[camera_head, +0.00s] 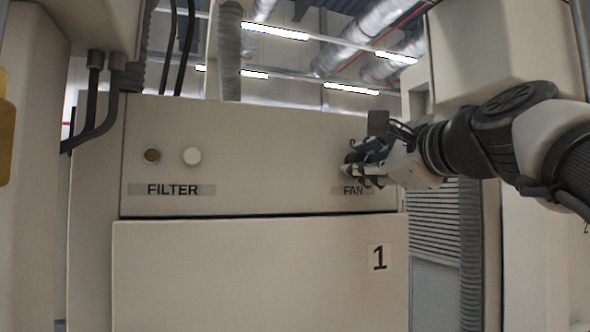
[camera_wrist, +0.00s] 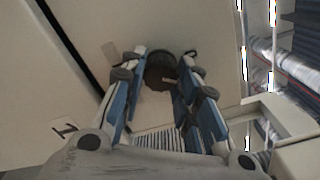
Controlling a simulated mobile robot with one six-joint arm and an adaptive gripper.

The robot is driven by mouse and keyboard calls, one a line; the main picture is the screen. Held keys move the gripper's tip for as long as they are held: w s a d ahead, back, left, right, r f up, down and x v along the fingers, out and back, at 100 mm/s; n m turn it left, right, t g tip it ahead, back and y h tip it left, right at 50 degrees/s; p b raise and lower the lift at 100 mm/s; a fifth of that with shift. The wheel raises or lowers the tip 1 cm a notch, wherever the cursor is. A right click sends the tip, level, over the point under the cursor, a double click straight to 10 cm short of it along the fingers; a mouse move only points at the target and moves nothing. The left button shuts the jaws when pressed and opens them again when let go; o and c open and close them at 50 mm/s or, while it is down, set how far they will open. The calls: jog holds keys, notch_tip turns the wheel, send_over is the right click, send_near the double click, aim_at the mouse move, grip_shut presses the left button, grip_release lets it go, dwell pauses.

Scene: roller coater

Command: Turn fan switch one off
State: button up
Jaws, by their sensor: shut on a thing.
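The fan switch (camera_wrist: 160,72) shows in the wrist view as a dark round knob on the beige panel, between my fingertips. My gripper (camera_head: 353,168) is shut on it, with one blue finger on each side. The knob's exact angle cannot be told. The lower panel of this cabinet (camera_head: 250,280) carries a number 1 sign (camera_head: 379,258), which also shows in the wrist view (camera_wrist: 65,129).
A dark round fitting (camera_head: 152,155) and a white round knob (camera_head: 192,156) sit above the FILTER label (camera_head: 174,190) at left. Black cables (camera_head: 95,110) run at the left edge. Beige housings stand left and right. A louvred grille (camera_head: 436,220) lies right of the cabinet.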

jog(key=n+b, duration=0.2)
jog(key=n, duration=0.4)
jog(key=shift+r+n, duration=0.1)
jog(key=shift+n, duration=0.2)
dwell(0.4)
jog(key=o, duration=1.1)
jog(key=shift+c, duration=0.2)
